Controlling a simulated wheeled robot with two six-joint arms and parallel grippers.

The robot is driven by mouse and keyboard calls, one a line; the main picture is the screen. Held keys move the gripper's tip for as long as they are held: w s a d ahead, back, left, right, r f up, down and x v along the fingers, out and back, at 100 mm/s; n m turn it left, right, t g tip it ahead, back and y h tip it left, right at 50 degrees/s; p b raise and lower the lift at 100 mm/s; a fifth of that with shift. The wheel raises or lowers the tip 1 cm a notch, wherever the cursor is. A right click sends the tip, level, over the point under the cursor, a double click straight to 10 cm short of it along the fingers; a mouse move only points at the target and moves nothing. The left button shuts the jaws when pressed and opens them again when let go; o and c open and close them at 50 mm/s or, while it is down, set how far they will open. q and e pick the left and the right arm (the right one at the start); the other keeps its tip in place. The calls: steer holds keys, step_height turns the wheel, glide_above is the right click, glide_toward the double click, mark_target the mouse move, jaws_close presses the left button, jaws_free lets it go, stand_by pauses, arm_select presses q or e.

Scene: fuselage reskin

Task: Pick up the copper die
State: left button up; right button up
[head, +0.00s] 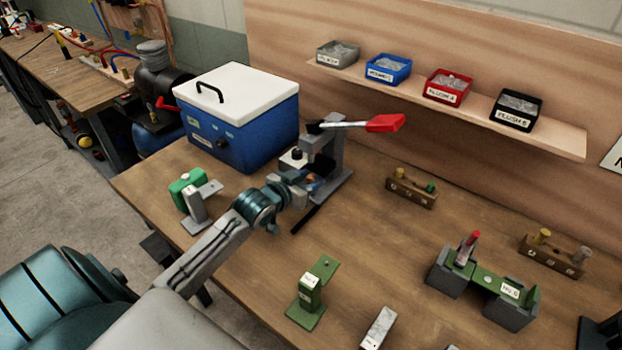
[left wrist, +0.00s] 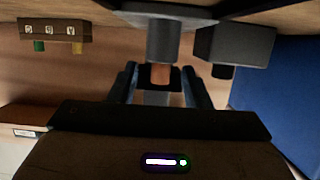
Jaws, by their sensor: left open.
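The copper die (left wrist: 160,75) shows in the left wrist view as a small copper-coloured piece at the end of a grey cylinder of the press. In the head view a little copper colour (head: 313,184) shows at the press, mostly hidden by my gripper. My left gripper (left wrist: 160,88) is open, with one blue-grey finger on each side of the copper die. Whether the fingers touch it I cannot tell. In the head view my left gripper (head: 309,182) reaches into the grey press (head: 334,158) with the red-handled lever. My right gripper is not in view.
A blue box (head: 240,130) with a white lid stands behind my left arm. A wooden block (head: 411,192) with small tools sits right of the press. Green stands (head: 317,290) and a green fixture (head: 485,285) are nearer. Labelled bins line the wall shelf (head: 450,110).

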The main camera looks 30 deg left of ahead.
arm_select(q)
steer(key=shift+s, duration=0.1)
jaws_close()
